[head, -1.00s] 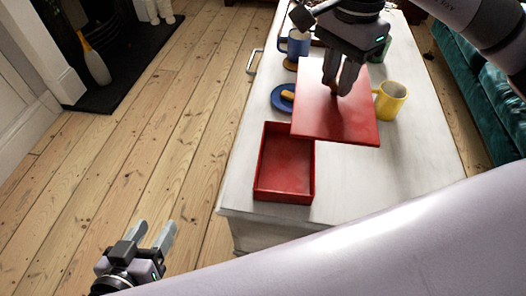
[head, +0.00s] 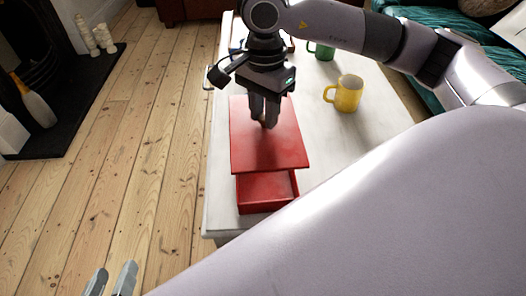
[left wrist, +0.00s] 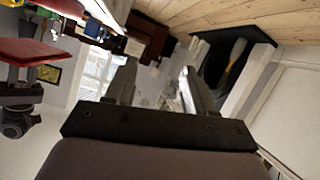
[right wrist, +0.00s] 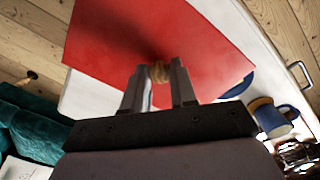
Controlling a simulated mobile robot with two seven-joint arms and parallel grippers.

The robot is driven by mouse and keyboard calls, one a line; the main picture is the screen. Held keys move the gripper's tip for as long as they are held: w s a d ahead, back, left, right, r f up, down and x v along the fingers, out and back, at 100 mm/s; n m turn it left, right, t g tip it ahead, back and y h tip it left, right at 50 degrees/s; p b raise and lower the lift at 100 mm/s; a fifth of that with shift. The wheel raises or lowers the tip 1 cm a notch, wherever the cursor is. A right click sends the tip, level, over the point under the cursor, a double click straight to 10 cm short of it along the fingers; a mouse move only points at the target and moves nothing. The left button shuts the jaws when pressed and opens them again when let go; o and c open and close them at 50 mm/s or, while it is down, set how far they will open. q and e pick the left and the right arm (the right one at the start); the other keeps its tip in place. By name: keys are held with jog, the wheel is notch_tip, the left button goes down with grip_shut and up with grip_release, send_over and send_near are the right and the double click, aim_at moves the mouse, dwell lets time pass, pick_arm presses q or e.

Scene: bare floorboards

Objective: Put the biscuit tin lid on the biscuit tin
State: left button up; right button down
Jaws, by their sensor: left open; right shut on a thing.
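The biscuit tin lid (head: 268,150) is a flat red panel with a small knob. My right gripper (head: 264,122) is shut on the lid's knob and holds the lid above the tin; the lid fills much of the right wrist view (right wrist: 150,40). The biscuit tin (head: 267,209) is an open red rectangular box on the white table; only its near part shows below the lid, the rest is hidden. The lid appears shifted toward the far side of the tin. My left gripper (head: 110,280) is open and empty, low over the floor left of the table.
The white table (head: 345,150) also bears a yellow mug (head: 345,93) to the right and a green mug (head: 322,50) farther back. A blue mug (right wrist: 272,117) shows in the right wrist view. A teal sofa (head: 500,50) stands right of the table.

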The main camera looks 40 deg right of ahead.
aim_at(264, 132)
notch_tip(264, 132, down, 6)
jog(key=shift+r+b, duration=0.15)
jog(key=shift+b, duration=0.4)
notch_tip(264, 132, down, 5)
jog(key=shift+f+b, duration=0.1)
jog(key=shift+b, duration=0.75)
pick_arm(q)
jog(key=shift+w+d+f+h, duration=0.1)
jog(key=shift+w+d+h, duration=0.15)
jog(key=shift+d+h, duration=0.5)
jog(key=shift+f, duration=0.1)
pick_arm(e)
jog(key=c, duration=0.9)
grip_release()
pick_arm(q)
jog(key=shift+s+a, duration=0.2)
